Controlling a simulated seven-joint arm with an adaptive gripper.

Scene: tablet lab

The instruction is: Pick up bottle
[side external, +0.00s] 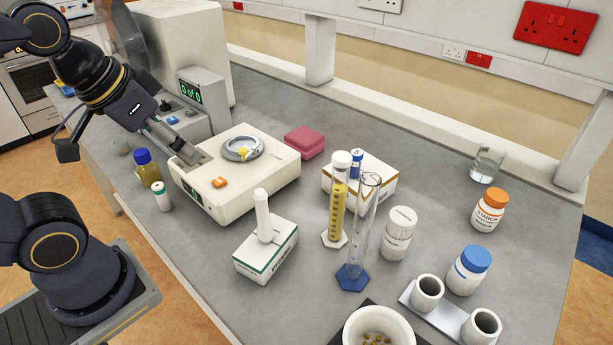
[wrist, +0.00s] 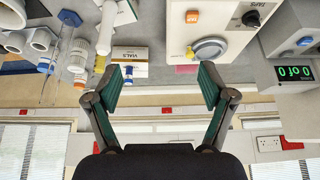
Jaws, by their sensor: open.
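Several bottles stand on the bench in the side view. An amber bottle with a blue cap (side external: 148,172) and a small white bottle with a teal cap (side external: 161,197) stand at the left. A white bottle with a white lid (side external: 397,238), a starch bottle with an orange cap (side external: 489,213) and a white bottle with a blue cap (side external: 466,276) stand at the right. My gripper (side external: 190,154) appears over the rear left of the white tapping machine (side external: 270,180). In the wrist view my gripper (wrist: 160,76) has its fingers wide apart with nothing between them.
Two measuring cylinders, one with a blue foot (side external: 352,277), a white carton (side external: 266,253) and a mortar (side external: 378,326) stand centre and front. A counter display (side external: 190,92) stands behind the arm. A glass beaker (side external: 486,164) is at the back right.

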